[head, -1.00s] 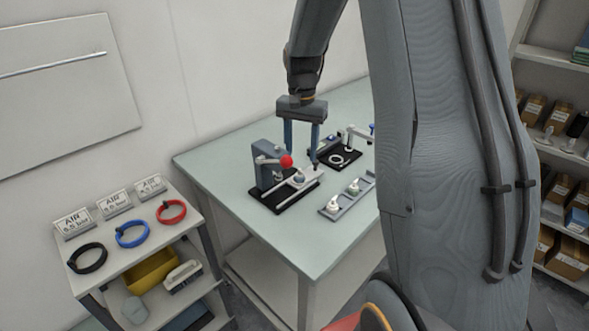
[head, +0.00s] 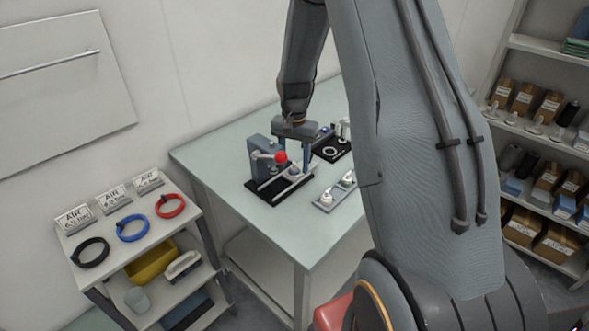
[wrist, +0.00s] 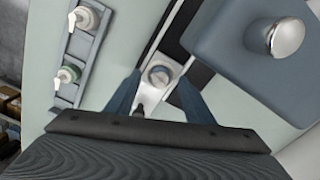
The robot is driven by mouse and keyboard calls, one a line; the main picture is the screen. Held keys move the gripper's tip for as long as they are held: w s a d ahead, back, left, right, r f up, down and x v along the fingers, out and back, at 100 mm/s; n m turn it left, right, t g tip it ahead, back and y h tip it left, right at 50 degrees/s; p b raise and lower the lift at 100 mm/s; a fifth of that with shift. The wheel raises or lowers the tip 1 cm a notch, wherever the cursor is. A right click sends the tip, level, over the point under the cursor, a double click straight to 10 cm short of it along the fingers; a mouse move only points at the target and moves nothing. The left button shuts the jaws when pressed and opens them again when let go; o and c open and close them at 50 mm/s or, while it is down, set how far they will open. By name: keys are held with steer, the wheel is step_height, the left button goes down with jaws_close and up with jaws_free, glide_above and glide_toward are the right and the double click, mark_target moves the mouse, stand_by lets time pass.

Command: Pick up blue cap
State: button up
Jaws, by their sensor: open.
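My gripper (head: 293,168) is open and reaches down over the black-based press fixture (head: 262,192) on the table. In the wrist view its two blue-grey fingers (wrist: 158,84) stand either side of a small round light-grey part (wrist: 160,76) seated in the fixture's pale slide. I cannot tell whether the fingers touch it or whether it is the blue cap; it looks grey, not clearly blue. The head view barely shows it behind the fingers and the red-knobbed lever (head: 281,157).
A grey rack (head: 324,206) holds a white part (wrist: 85,17) and a green-ringed part (wrist: 67,76). Another black-based fixture (head: 330,151) stands behind. A side cart (head: 83,232) carries black, blue (head: 132,228) and red rings. The table's front left is clear.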

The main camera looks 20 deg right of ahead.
steer(key=c, duration=0.8)
steer(key=shift+r, duration=0.1)
steer(key=shift+c, duration=0.3)
